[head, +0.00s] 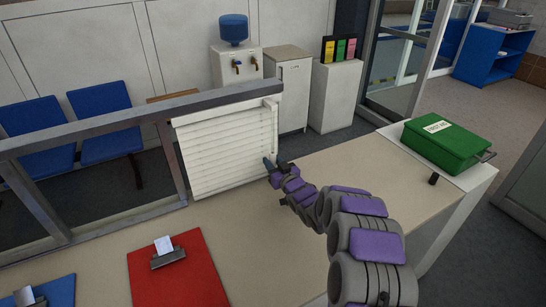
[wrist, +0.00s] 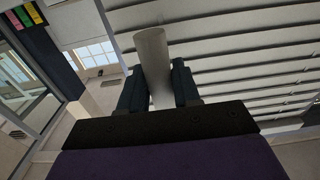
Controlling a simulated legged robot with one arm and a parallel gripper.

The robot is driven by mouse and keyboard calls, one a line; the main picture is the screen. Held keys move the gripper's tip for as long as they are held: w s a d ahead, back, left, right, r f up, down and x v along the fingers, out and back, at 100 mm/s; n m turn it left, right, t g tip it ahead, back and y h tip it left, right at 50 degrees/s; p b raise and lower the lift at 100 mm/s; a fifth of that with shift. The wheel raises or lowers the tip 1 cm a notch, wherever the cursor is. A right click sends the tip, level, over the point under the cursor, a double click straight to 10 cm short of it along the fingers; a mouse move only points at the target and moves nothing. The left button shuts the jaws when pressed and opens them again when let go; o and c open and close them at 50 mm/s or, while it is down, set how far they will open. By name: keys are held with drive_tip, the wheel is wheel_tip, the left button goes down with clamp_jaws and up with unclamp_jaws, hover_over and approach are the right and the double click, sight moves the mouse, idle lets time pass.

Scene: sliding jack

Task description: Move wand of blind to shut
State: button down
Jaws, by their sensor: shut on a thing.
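The white slatted blind (head: 220,148) hangs in the frame above the counter in the head view. Its slats (wrist: 245,65) fill the right of the wrist view, with gaps showing between them. The pale wand (wrist: 152,55) stands between the two fingers of my gripper (wrist: 158,88) in the wrist view, and the fingers are shut on it. In the head view my gripper (head: 269,163) is at the blind's lower right edge. There the wand (head: 275,122) is thin along the right side, and its lower end is hidden by my gripper.
The counter (head: 265,235) lies below the blind. A red clipboard (head: 180,270) and a blue clipboard (head: 45,293) lie at the front left. A green first aid box (head: 445,143) stands at the right. A dark frame rail (head: 90,127) runs left of the blind.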

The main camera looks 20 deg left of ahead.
drive_tip(key=shift+f, duration=0.15)
drive_tip(key=c, duration=1.3)
unclamp_jaws()
drive_tip(key=o, duration=0.3)
drive_tip(key=shift+w+a+f, duration=0.1)
drive_tip(key=shift+w+f, duration=0.15)
drive_tip(key=shift+o, duration=0.3)
drive_tip(key=shift+a, duration=0.15)
drive_tip(key=shift+s+d+r, duration=0.15)
drive_tip(key=shift+s+d, duration=0.15)
drive_tip(key=shift+d, duration=0.2)
drive_tip(key=p+v, duration=0.2)
drive_tip(key=v, duration=1.4)
drive_tip(key=shift+s+p, duration=0.3)
drive_tip(key=shift+p, duration=0.1)
